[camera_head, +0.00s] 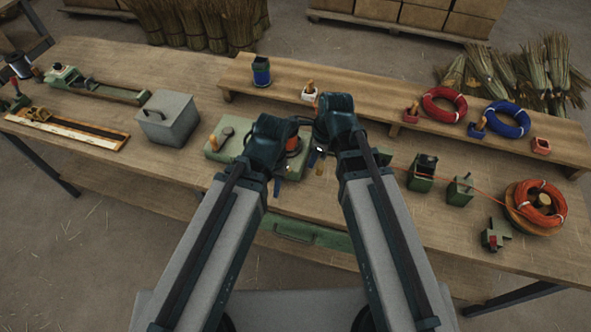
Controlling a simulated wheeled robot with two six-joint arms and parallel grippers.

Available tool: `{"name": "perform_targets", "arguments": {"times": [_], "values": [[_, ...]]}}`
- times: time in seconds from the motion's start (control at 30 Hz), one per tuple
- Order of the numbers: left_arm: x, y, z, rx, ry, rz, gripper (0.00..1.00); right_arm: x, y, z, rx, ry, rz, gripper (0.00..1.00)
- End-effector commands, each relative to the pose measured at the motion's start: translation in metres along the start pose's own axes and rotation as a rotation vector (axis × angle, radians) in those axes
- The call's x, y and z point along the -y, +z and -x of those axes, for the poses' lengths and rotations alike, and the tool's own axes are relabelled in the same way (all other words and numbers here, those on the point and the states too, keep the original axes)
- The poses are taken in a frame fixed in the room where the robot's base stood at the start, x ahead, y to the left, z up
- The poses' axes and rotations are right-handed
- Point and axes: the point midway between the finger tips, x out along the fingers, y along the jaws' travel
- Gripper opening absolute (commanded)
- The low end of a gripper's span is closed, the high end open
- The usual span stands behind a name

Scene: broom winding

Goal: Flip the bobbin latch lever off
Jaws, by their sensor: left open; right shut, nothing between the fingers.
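A green winding machine (213,150) sits mid-table, mostly covered by my two arms. A bobbin with an orange-red rim (293,146) shows in the gap between my arms. My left gripper (279,182) is open, low in front of the bobbin. My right gripper (316,160) is shut and empty, just right of the bobbin. Small blue parts show near it. I cannot make out the latch lever among them, nor whether either gripper touches it.
A grey lidded box (168,118) stands left of the machine. Green blocks (422,173) stand to the right, with an orange wire running to a red coil (540,203). A raised shelf (385,118) behind holds a blue cup (261,71), red coil (444,105) and blue coil (506,119).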

Motion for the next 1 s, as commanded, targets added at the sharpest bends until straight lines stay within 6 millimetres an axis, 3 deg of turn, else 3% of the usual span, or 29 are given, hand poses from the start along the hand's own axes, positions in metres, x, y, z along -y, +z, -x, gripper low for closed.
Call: {"name": "perform_targets", "arguments": {"times": [0.37, 1.0], "values": [[-0.002, -0.001, -0.019, 0.0, 0.0, 0.0, 0.41, 0.0, -0.001, -0.019, 0.0, 0.0, 0.002, 0.0], [-0.009, -0.006, -0.096, 0.0, 0.0, 0.0, 0.41, 0.0, -0.001, -0.099, -0.001, 0.0, 0.002, 0.0]]}}
